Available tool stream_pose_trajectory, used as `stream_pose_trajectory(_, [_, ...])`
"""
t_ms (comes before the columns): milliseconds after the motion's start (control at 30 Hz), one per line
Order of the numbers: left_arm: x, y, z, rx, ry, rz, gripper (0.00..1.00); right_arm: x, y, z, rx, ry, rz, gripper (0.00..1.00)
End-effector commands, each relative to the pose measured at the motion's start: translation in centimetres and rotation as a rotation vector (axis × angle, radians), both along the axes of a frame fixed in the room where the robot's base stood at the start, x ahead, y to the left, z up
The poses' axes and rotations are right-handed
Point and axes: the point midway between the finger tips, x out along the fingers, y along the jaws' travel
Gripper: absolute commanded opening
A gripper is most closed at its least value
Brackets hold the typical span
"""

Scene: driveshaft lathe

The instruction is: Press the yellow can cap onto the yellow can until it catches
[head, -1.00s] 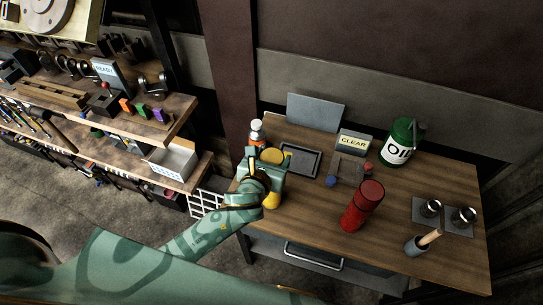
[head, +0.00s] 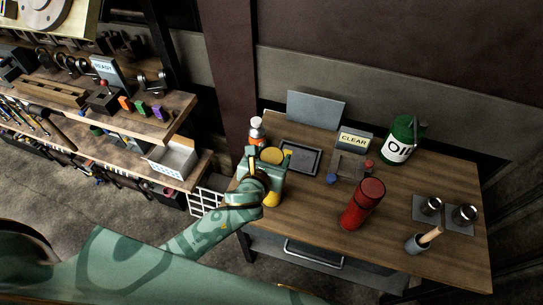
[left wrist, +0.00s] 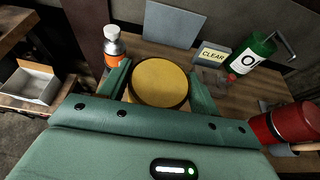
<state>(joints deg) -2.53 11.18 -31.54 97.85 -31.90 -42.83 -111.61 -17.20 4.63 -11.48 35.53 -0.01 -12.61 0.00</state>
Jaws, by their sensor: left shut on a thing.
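The yellow can cap (head: 272,156) is a round yellow disc at the left end of the table. In the left wrist view the cap (left wrist: 160,82) lies flat between the two green fingers. My left gripper (head: 263,178) is shut on it, with a finger on either side. The gripper hides the joint between cap and can, so I cannot tell whether the cap is seated. My right gripper is not in view.
A dark tray (head: 300,158), a CLEAR sign (head: 354,141), a green oil can (head: 403,140) and a red can (head: 363,205) stand to the right. The wooden table (head: 320,210) is bare between gripper and red can.

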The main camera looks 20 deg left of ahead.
Motion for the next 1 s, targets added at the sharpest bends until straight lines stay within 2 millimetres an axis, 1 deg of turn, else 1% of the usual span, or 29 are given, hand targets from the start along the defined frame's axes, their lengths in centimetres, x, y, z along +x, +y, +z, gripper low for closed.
stream_pose_trajectory(1000, [0.0, 0.0, -1.6, 0.000, 0.000, 0.000, 0.38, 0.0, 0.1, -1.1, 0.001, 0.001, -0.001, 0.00])
